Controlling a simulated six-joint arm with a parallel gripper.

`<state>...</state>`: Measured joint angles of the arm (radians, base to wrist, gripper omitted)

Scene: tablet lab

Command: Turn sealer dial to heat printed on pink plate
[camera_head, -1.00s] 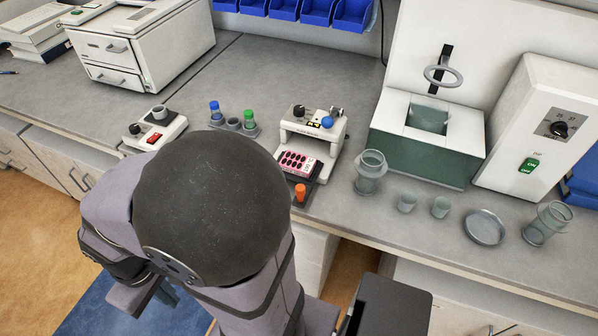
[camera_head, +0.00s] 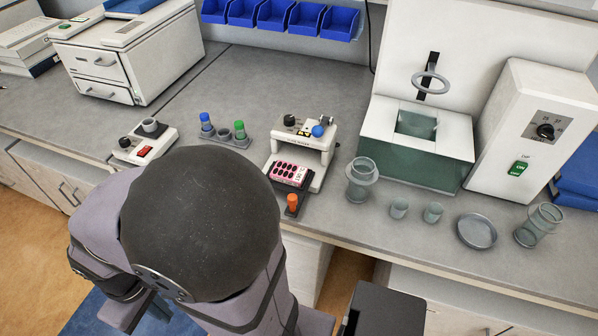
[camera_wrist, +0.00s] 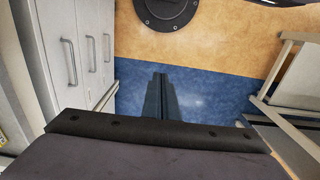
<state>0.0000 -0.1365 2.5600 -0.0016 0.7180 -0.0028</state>
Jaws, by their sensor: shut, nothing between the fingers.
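The white sealer (camera_head: 325,150) stands on the grey bench near the middle of the head view. A black dial (camera_head: 290,121) is on its top left, beside a blue knob (camera_head: 318,131). The dial's setting is too small to read. The pink plate (camera_head: 284,170) with dark oval wells lies at the sealer's front, with a white printed label (camera_head: 302,174) on its right; its print is too small to read surely. My gripper (camera_wrist: 160,75) is shut and empty, pointing down over the blue floor mat, away from the sealer. My arm hides part of the bench front.
An orange-topped handle (camera_head: 292,201) stands in front of the plate. A rack with blue and green caps (camera_head: 224,138) and a small device with a red switch (camera_head: 144,143) are to the left. Glassware (camera_head: 362,178) and a water bath (camera_head: 415,155) are to the right.

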